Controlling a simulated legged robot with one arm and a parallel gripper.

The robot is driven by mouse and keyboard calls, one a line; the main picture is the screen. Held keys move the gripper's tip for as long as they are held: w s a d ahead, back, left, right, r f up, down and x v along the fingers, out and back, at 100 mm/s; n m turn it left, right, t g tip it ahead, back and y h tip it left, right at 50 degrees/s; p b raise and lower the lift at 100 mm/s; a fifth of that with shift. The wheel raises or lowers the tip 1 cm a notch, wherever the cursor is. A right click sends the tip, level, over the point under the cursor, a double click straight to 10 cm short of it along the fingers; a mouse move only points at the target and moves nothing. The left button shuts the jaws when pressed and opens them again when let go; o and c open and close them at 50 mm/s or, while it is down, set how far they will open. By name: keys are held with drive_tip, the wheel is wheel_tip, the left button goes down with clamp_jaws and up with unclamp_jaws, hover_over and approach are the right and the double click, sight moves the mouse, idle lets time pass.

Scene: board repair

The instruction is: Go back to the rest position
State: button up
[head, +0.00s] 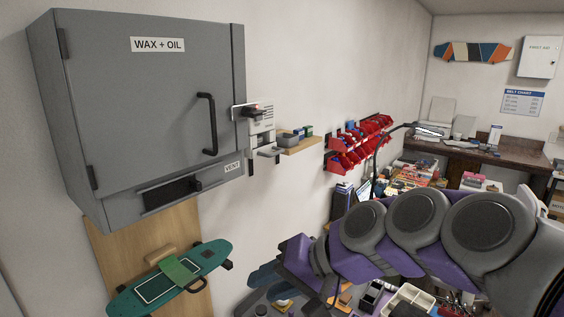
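My purple and grey arm crosses the lower right of the head view and reaches toward the middle. I can make out no gripper fingers at its far end, so I cannot see whether anything is held. The task names no object. A teal skateboard deck (205,256) with a green piece (180,270) across it is at the lower left, in front of a wooden panel (108,254).
A grey "WAX + OIL" cabinet (150,90), its door shut, is on the left wall. A small wooden shelf (303,145) and red bins (348,158) are farther along. A dark workbench (470,158) stands at the back right. Cluttered trays (410,300) lie below my arm.

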drive_tip(key=s+d+f+g+h+b, duration=0.1)
drive_tip(key=s+d+f+h+b, duration=0.1)
drive_tip(key=s+d+f, duration=0.3)
drive_tip(key=s+d+f+g+h+b, duration=0.2)
drive_tip(key=s+d+f+h, duration=0.2)
drive_tip(key=s+f, duration=0.6)
drive_tip(key=s+d+f+g+h+b, duration=0.2)
drive_tip(key=s+d+f, duration=0.4)
drive_tip(key=f, duration=0.5)
drive_tip(key=shift+s+d+f+n+h+b, duration=0.25)
drive_tip(key=shift+s+d+n+h+b, duration=0.15)
drive_tip(key=shift+s+h, duration=0.3)
